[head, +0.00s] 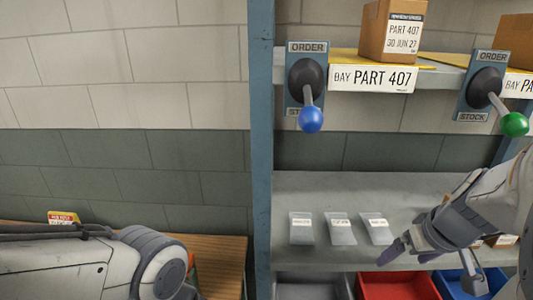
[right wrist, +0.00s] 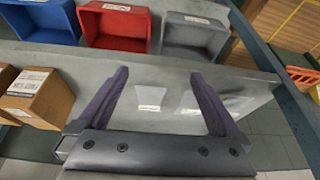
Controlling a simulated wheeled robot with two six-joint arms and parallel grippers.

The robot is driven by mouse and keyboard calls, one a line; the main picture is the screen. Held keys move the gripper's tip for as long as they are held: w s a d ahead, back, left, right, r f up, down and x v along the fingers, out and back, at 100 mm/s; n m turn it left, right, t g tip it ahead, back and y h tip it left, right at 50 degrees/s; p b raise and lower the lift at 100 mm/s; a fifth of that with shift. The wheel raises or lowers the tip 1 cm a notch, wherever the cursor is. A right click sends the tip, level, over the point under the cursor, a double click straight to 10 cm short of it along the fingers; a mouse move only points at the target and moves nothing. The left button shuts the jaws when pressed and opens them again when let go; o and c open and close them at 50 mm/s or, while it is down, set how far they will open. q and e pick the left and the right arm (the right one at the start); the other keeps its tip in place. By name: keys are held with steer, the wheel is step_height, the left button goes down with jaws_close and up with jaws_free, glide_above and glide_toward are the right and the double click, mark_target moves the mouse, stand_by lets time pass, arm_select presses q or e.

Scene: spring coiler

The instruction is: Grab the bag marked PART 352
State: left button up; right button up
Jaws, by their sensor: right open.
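Three small clear bags with white labels lie in a row on the grey shelf (head: 330,190) in the head view: a left one (head: 302,229), a middle one (head: 340,230) and a right one (head: 377,229). Their labels are too small to read, so I cannot tell which is PART 352. My right gripper (head: 412,254) is open and empty, just right of the right bag. In the right wrist view, that bag (right wrist: 150,98) shows between the spread fingers of the gripper (right wrist: 160,76), apart from them. My left gripper is out of view.
Below the shelf are a grey bin (head: 310,288), a red bin (head: 397,287) and a blue bin (head: 455,287). Cardboard boxes (right wrist: 38,95) stand beside my right gripper. Above hang levers with a blue knob (head: 311,119) and a green knob (head: 514,124). A blue post (head: 261,150) bounds the shelf's left.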

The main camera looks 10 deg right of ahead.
steer(key=b, duration=0.4)
glide_above(380, 224)
steer(key=s, duration=0.2)
steer(key=shift+s+a+r, duration=0.1)
steer(key=shift+a+r, duration=0.2)
steer(key=shift+r, duration=0.05)
steer(key=p+x, duration=0.1)
steer(key=x, duration=0.4)
steer(key=shift+d+f, duration=0.1)
steer(key=shift+f, duration=0.05)
steer(key=c, duration=1.4)
steer(key=shift+c, duration=0.2)
